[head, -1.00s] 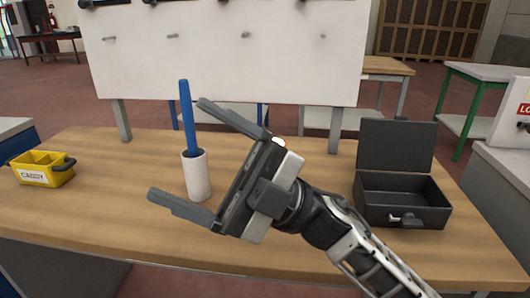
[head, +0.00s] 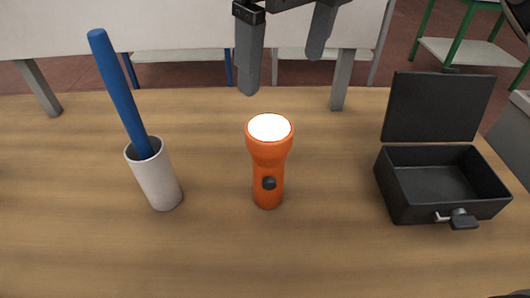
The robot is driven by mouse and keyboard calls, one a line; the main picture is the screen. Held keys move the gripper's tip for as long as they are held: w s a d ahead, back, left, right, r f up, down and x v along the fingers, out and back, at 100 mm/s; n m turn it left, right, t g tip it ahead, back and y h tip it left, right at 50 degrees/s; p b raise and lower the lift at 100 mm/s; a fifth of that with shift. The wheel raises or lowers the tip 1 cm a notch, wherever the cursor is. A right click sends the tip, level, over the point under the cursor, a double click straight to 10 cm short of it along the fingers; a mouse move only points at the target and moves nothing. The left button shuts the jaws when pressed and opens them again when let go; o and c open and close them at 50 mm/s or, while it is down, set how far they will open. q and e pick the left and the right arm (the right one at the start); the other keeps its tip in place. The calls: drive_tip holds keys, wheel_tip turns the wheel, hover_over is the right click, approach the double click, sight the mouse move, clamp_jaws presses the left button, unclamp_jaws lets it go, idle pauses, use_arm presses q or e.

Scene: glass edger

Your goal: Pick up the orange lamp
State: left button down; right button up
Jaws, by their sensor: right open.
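The orange lamp (head: 267,165) is a flashlight standing upright on the wooden table, with its white lens facing up and a dark button on its side. My right gripper (head: 282,72) shows at the top of the head view, above and behind the lamp in the picture. Its two dark fingers are apart with nothing between them, and it does not touch the lamp. Most of its body is cut off by the top edge. My left gripper is not in view.
A white cup (head: 157,178) holding a blue stick (head: 120,92) stands left of the lamp. An open black box (head: 400,200) with a raised lid stands at the right. The wooden table (head: 320,250) is bare around the lamp. A white board (head: 130,22) stands behind.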

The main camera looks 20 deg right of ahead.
sight(271, 129)
drive_tip(key=f, duration=0.5)
drive_tip(key=w+f, duration=0.1)
drive_tip(key=f, duration=0.2)
drive_tip(key=shift+a+f, duration=0.1)
drive_tip(key=shift+a, duration=0.2)
drive_tip(key=shift+w+a+f+p, duration=0.15)
drive_tip(key=shift+f+p, duration=0.1)
drive_tip(key=shift+f, duration=0.6)
drive_tip(key=shift+w+f+p, duration=0.1)
drive_tip(key=shift+f+p, duration=0.1)
drive_tip(key=shift+f, duration=0.7)
drive_tip(key=shift+w+a+f+p, duration=0.15)
drive_tip(key=shift+f+p, duration=0.1)
drive_tip(key=shift+f, duration=0.6)
drive_tip(key=c, duration=1.4)
